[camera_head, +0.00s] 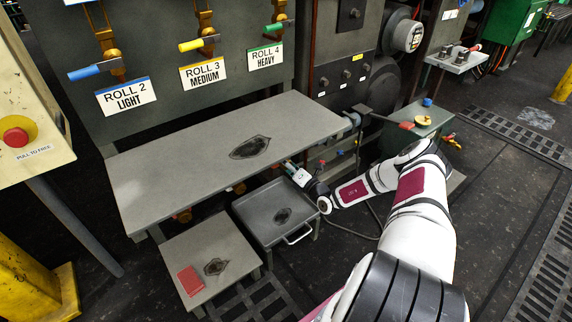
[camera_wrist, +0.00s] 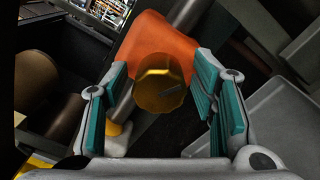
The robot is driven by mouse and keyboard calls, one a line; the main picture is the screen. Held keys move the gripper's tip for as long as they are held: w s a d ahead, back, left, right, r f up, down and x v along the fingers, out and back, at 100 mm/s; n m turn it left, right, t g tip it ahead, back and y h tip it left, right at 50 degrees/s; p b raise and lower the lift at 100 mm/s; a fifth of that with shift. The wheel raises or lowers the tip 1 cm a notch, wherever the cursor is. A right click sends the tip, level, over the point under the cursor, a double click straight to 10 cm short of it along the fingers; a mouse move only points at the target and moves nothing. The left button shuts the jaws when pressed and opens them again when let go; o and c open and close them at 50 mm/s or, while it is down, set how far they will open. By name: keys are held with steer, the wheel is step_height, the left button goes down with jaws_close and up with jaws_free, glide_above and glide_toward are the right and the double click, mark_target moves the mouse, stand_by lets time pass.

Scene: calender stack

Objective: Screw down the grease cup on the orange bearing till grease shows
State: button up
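The orange bearing (camera_wrist: 155,38) fills the upper middle of the wrist view. Its brass-coloured grease cup (camera_wrist: 158,84) faces the camera, with a dark slot or mark on its face. My gripper (camera_wrist: 165,90) is open, its teal-padded fingers on either side of the cup. A gap shows between the cup and the pads on both sides, so it is not gripped. No grease can be made out on the bearing. In the head view my gripper (camera_head: 290,167) reaches under the right end of the long grey bench, and the bearing cannot be made out there.
The long grey bench (camera_head: 180,180) lies just above my gripper. A green side table (camera_head: 440,118) stands at right.

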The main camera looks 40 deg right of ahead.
steer(key=s, duration=1.2)
steer(key=shift+d, duration=0.3)
steer(key=shift+f, duration=0.1)
